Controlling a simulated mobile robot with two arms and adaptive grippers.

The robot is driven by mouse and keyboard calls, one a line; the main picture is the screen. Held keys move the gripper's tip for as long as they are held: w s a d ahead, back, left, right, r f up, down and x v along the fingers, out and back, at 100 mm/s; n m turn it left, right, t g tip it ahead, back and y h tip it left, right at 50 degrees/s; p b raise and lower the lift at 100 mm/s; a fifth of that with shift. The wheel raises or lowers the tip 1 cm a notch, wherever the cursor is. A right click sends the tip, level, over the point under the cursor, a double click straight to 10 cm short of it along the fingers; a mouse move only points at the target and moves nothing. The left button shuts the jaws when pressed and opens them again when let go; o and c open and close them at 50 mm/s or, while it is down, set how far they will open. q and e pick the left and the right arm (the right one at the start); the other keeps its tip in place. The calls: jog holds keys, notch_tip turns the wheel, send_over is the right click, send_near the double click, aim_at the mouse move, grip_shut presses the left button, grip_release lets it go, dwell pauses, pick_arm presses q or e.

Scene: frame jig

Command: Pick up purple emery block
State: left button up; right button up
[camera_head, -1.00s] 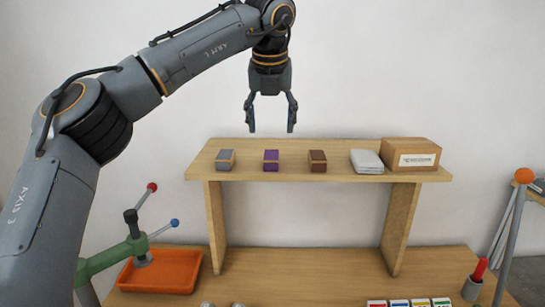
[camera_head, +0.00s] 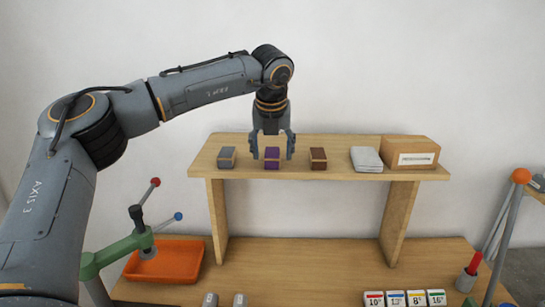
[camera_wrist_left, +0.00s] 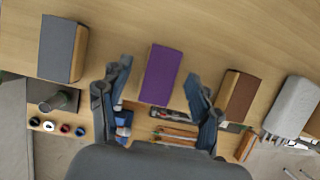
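The purple emery block (camera_head: 272,158) stands on the raised wooden shelf, between a grey block and a brown block. My left gripper (camera_head: 272,157) points down at it, with one finger on each side. In the left wrist view the purple block (camera_wrist_left: 161,73) lies between and a little beyond the two open fingers (camera_wrist_left: 156,98). Gaps show between the block and both fingers, so it is not gripped. My right gripper is not in view.
The grey block (camera_head: 227,157) and the brown block (camera_head: 318,158) stand close on either side. A grey-white folded stack (camera_head: 366,159) and a cardboard box (camera_head: 411,153) are farther right on the shelf (camera_head: 340,174). An orange tray (camera_head: 165,262) and a green clamp stand (camera_head: 120,248) are below left.

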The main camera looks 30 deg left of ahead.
pick_arm(q)
jog(key=c, duration=1.1)
jog(key=shift+r, duration=0.15)
jog(key=shift+r, duration=0.25)
notch_tip(320, 180, up, 2)
jog(key=shift+r+b, duration=0.1)
jog(key=shift+b, duration=0.5)
jog(key=shift+s+d+r+b, duration=1.1)
jog(key=shift+s+r, duration=0.6)
jog(key=shift+s, duration=0.45)
jog(key=shift+s+d+r+b, duration=0.95)
jog(key=shift+s+r+b, duration=0.3)
jog(key=shift+s+r, duration=0.7)
jog(key=shift+s+d+r+b, duration=1.1)
jog(key=shift+s+r, duration=0.35)
jog(key=shift+s, duration=0.9)
jog(key=shift+a, duration=0.1)
